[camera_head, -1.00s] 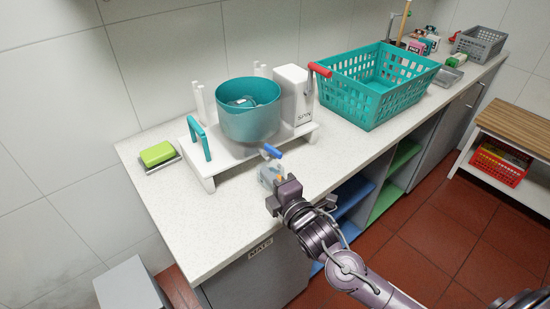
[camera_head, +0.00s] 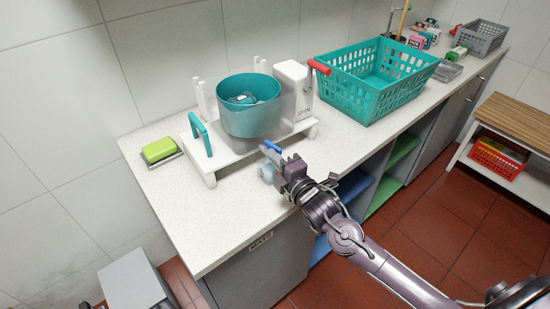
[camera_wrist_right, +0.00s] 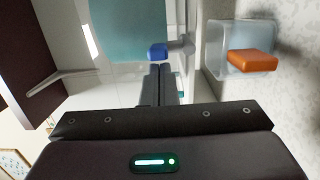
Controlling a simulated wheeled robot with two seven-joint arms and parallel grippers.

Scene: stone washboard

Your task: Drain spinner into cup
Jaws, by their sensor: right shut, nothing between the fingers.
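The spinner is a teal drum (camera_head: 250,117) on a white base (camera_head: 223,160), with a box marked SPIN (camera_head: 292,90) and a red crank grip (camera_head: 319,67). Its blue tap lever (camera_head: 272,147) is at the front; in the right wrist view the blue piece (camera_wrist_right: 157,52) is just beyond my fingertips. Contact cannot be told. A small clear cup (camera_head: 266,173) stands below the tap, partly behind my right gripper (camera_head: 283,164). The wrist view shows the cup (camera_wrist_right: 215,55) beside the fingers with an orange piece (camera_wrist_right: 251,61). My right gripper is shut and empty. My left gripper is not in view.
A teal basket (camera_head: 376,84) stands right of the spinner, with a grey crate (camera_head: 480,38) farther back. The counter's front left (camera_head: 200,225) is clear.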

